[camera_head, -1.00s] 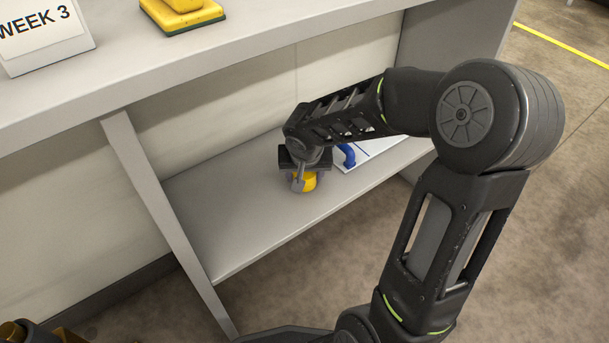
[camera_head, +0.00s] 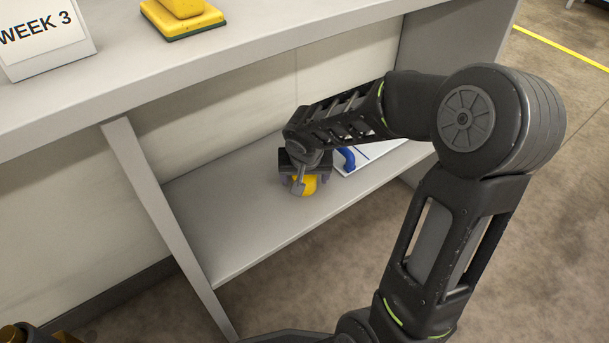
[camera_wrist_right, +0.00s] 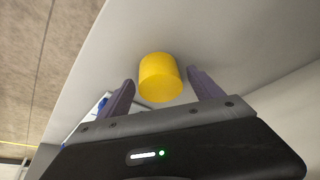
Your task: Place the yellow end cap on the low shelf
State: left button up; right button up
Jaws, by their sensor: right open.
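The yellow end cap (camera_head: 304,185) is on the low shelf (camera_head: 235,225), by my right gripper (camera_head: 300,186). In the right wrist view the end cap (camera_wrist_right: 160,77) stands on the pale shelf surface, between and just beyond the two fingertips. There my right gripper (camera_wrist_right: 157,87) is open, with a gap between each finger and the cap. The head view shows the cap partly hidden by the gripper. My left gripper is not clearly in view.
A white board with a blue handle (camera_head: 347,159) lies on the low shelf just right of the gripper. The shelf's left part is clear.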

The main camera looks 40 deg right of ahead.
jog(key=p+v, duration=0.5)
jog(key=v, duration=0.6)
jog(key=shift+s+r, duration=0.15)
jog(key=shift+r, duration=0.2)
